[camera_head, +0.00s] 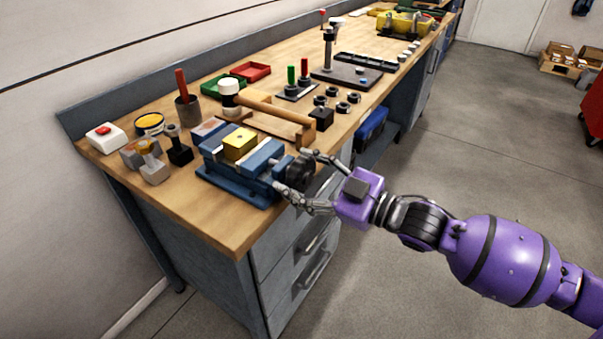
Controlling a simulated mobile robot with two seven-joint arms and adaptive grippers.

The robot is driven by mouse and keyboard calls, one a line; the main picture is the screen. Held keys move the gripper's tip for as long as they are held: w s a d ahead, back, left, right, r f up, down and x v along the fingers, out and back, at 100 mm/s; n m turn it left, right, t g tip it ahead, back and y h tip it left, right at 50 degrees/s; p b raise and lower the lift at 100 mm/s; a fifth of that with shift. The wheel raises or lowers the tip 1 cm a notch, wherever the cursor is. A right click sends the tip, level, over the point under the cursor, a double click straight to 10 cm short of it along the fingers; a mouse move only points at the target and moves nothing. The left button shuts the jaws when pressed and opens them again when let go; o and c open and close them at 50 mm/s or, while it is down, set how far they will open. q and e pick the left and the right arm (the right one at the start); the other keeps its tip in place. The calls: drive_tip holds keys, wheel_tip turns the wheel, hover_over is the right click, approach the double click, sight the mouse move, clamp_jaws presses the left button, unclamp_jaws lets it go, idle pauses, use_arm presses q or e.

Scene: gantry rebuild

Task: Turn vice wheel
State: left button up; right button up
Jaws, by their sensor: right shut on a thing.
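A blue vice (240,172) stands near the front edge of the wooden workbench, with a yellow block (240,144) between its jaws. Its dark wheel (301,172) is on the vice's right side, at the bench edge. My right gripper (290,172) reaches in from the right and is shut on the wheel, one finger above it and one below. Part of the wheel is hidden by the fingers. My left gripper is not in view.
A mallet (270,106) lies behind the vice. A red button box (106,136), a cup with a red-handled tool (188,112) and grey clamp-like pieces (152,166) stand to the left. Several dark parts (321,117) lie to the right. The floor (440,180) beside the bench is clear.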

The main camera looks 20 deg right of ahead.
drive_tip(key=o, duration=1.1)
drive_tip(key=v, duration=1.2)
drive_tip(key=shift+d, duration=0.1)
